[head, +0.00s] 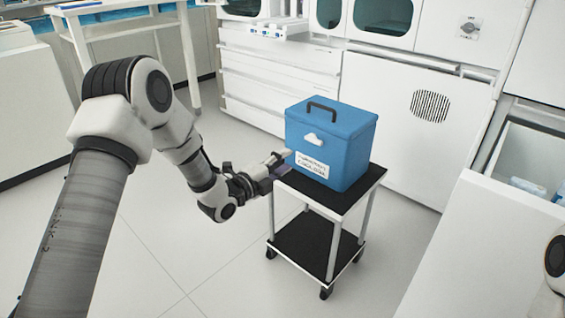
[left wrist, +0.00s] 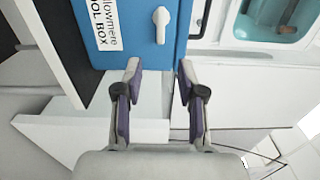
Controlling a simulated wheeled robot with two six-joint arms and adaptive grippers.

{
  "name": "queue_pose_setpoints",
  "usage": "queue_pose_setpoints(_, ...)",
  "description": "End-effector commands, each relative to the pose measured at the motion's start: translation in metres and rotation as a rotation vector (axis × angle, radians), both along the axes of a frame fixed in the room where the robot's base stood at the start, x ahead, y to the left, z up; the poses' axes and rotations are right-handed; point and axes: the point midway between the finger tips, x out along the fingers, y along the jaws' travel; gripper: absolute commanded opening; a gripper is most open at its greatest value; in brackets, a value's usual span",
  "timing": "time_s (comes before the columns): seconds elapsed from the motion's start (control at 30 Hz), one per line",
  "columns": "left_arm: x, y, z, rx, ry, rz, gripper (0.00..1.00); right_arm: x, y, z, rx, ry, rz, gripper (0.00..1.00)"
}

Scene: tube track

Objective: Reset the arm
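My left arm reaches in from the left in the head view. Its gripper (head: 274,165) is close to the near left side of a blue cool box (head: 333,150), at about the height of the box's lower part. In the left wrist view the gripper (left wrist: 158,80) has its two purple-padded fingers apart with nothing between them. The blue box shows beyond the fingertips in the left wrist view (left wrist: 120,50), with its label and white latch. Only a small piece of my right arm (head: 555,255) shows at the head view's right edge; its gripper is out of view.
The box stands shut on a small wheeled cart (head: 368,182) with black shelves. White cabinets (head: 420,105) and machines stand behind it. A white table (head: 130,25) is at the back left and a white counter (head: 480,250) at the right. The floor left of the cart is clear.

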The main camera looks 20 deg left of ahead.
Motion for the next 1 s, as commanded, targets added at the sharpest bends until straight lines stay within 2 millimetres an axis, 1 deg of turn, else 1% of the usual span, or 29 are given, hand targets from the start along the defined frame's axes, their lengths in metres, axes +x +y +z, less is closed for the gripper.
queue_pose_setpoints(0.23,0.0,0.0,0.0,0.0,0.001,0.0,0.4,0.0,0.0,0.0,0.0,0.0,0.0,0.4)
queue_pose_setpoints(0.3,-0.001,-0.001,-0.007,0.0,0.012,-0.001,0.4,0.0,0.0,0.0,0.0,0.0,0.0,0.4)
queue_pose_setpoints(0.37,-0.004,-0.004,-0.024,0.005,0.039,-0.007,0.4,0.0,0.0,0.0,0.0,0.0,0.0,0.4)
queue_pose_setpoints(0.43,-0.015,-0.016,-0.058,0.015,0.099,-0.028,0.4,0.0,0.0,0.0,0.0,0.0,0.0,0.4)
queue_pose_setpoints(0.47,-0.023,-0.022,-0.077,0.016,0.138,-0.036,0.4,0.0,0.0,0.0,0.0,0.0,0.0,0.4)
queue_pose_setpoints(0.5,-0.038,-0.03,-0.104,0.018,0.203,-0.041,0.4,0.0,0.0,0.0,0.0,0.0,0.0,0.4)
queue_pose_setpoints(0.57,-0.067,-0.039,-0.149,0.008,0.332,-0.032,0.4,0.0,0.0,0.0,0.0,0.0,0.0,0.4)
queue_pose_setpoints(0.6,-0.089,-0.043,-0.178,-0.018,0.436,-0.011,0.4,0.0,0.0,0.0,0.0,0.0,0.0,0.4)
queue_pose_setpoints(0.67,-0.127,-0.047,-0.219,-0.08,0.605,0.037,0.4,0.0,0.0,0.0,0.0,0.0,0.0,0.4)
queue_pose_setpoints(0.7,-0.154,-0.049,-0.243,-0.132,0.725,0.085,0.4,0.0,0.0,0.0,0.0,0.0,0.0,0.4)
queue_pose_setpoints(0.77,-0.199,-0.049,-0.275,-0.22,0.907,0.181,0.4,0.0,0.0,0.0,0.0,0.0,0.0,0.4)
queue_pose_setpoints(0.8,-0.229,-0.047,-0.291,-0.282,1.022,0.262,0.4,0.0,0.0,0.0,0.0,0.0,0.0,0.4)
queue_pose_setpoints(0.87,-0.274,-0.044,-0.31,-0.378,1.178,0.403,0.4,0.0,0.0,0.0,0.0,0.0,0.0,0.4)
queue_pose_setpoints(0.9,-0.302,-0.04,-0.318,-0.443,1.268,0.509,0.4,0.0,0.0,0.0,0.0,0.0,0.0,0.4)
queue_pose_setpoints(0.97,-0.34,-0.034,-0.325,-0.541,1.377,0.684,0.4,0.0,0.0,0.0,0.0,0.0,0.0,0.4)
queue_pose_setpoints(1.0,-0.363,-0.03,-0.326,-0.608,1.431,0.81,0.4,0.0,0.0,0.0,0.0,0.0,0.0,0.4)
